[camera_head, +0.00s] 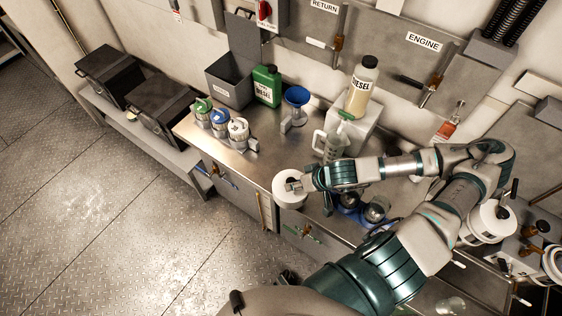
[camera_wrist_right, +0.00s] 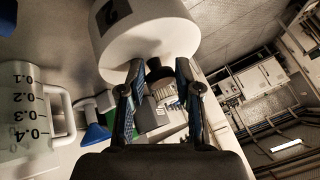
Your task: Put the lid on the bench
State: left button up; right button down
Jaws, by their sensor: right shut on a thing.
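The lid (camera_head: 288,193) is a white round piece at the front edge of the steel bench (camera_head: 245,165). My right gripper (camera_head: 294,186) is shut on it. In the right wrist view the white lid (camera_wrist_right: 150,38) is large at the top, and the fingers of my right gripper (camera_wrist_right: 160,68) close around its dark knob (camera_wrist_right: 157,70). I cannot tell whether the lid touches the bench top or hangs just above it. My left gripper is not in view.
Several small capped jars (camera_head: 220,122), a green diesel bottle (camera_head: 267,86), a blue funnel (camera_head: 296,98) and a clear measuring jug (camera_head: 332,141) stand on the bench. A white cylindrical housing (camera_head: 488,222) is at the right. Bare steel lies left of the lid.

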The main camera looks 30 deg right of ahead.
jog(key=w, duration=0.2)
jog(key=shift+w+d+f+b, duration=0.15)
jog(key=shift+w+d+b, duration=0.05)
jog(key=shift+w+b, duration=0.2)
jog(key=w+f+p, duration=0.1)
jog(key=w, duration=0.2)
jog(key=w+d+f+p, duration=0.1)
jog(key=w, duration=0.2)
jog(key=w+d+f+p, duration=0.1)
jog(key=w+f, duration=0.1)
jog(key=w, duration=0.2)
jog(key=shift+d, duration=0.25)
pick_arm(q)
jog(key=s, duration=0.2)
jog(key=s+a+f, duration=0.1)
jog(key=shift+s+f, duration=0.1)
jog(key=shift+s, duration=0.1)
pick_arm(e)
jog(key=shift+w+f, duration=0.1)
jog(key=shift+a, duration=0.1)
jog(key=c, duration=0.8)
grip_release()
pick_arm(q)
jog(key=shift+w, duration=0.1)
